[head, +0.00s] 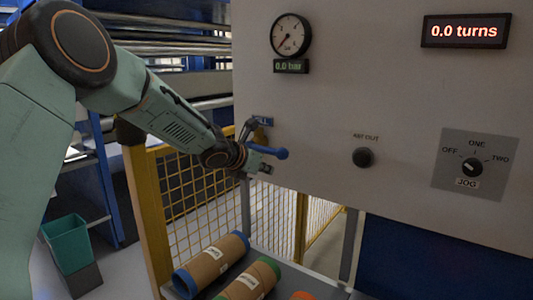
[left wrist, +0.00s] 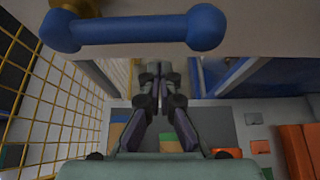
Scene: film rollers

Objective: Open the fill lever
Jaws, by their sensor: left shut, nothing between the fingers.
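The fill lever (head: 268,152) is a blue bar with a rounded knob at its right end, on the lower left of the pale panel. In the left wrist view the lever (left wrist: 130,31) lies level across the top, with a brass fitting (left wrist: 78,6) at its left end. My left gripper (head: 268,170) is shut and empty just below the lever in the head view. Its closed fingertips (left wrist: 153,72) show below the bar in the left wrist view, apart from it in the picture. My wrist hides part of the lever's mount. My right gripper is not in view.
The panel (head: 330,90) carries a gauge (head: 290,36) at 0.0 bar, a turns display (head: 466,30) at 0.0, a black knob (head: 363,158) and a jog switch (head: 472,167). Yellow mesh fencing (head: 195,205) stands behind my arm. Cardboard rolls (head: 212,262) lie below.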

